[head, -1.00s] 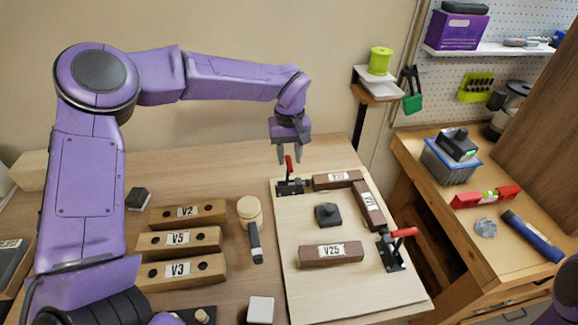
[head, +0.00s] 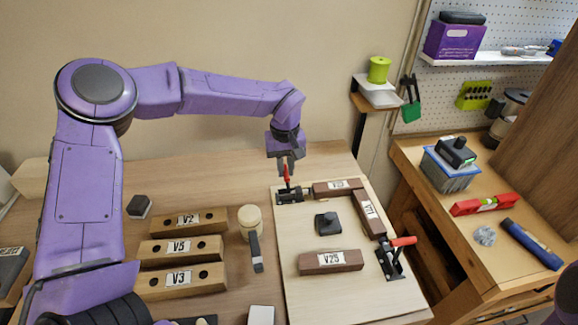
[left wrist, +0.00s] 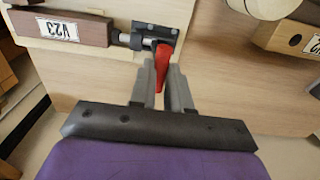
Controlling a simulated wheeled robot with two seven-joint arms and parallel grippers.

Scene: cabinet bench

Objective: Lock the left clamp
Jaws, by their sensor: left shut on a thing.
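The left clamp (head: 290,195) sits at the back left corner of the pale board (head: 290,255), with its red handle (head: 286,173) standing upright. My left gripper (head: 287,168) points down over it and is shut on the red handle. In the left wrist view the fingers (left wrist: 165,90) close around the red handle (left wrist: 166,66), and the clamp's dark body (left wrist: 152,36) is beyond them. The clamp's plunger points at the end of the brown block V23 (head: 337,187); in the wrist view they look touching or nearly so. My right gripper is not in view.
The right clamp (head: 391,261) with a red handle stands on the board's right edge. Blocks V21 (head: 369,214) and V25 (head: 331,262) and a dark knobbed piece (head: 327,223) are on the board. Wooden blocks V2, V5 and V3 (head: 180,280) and a mallet (head: 254,247) lie left.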

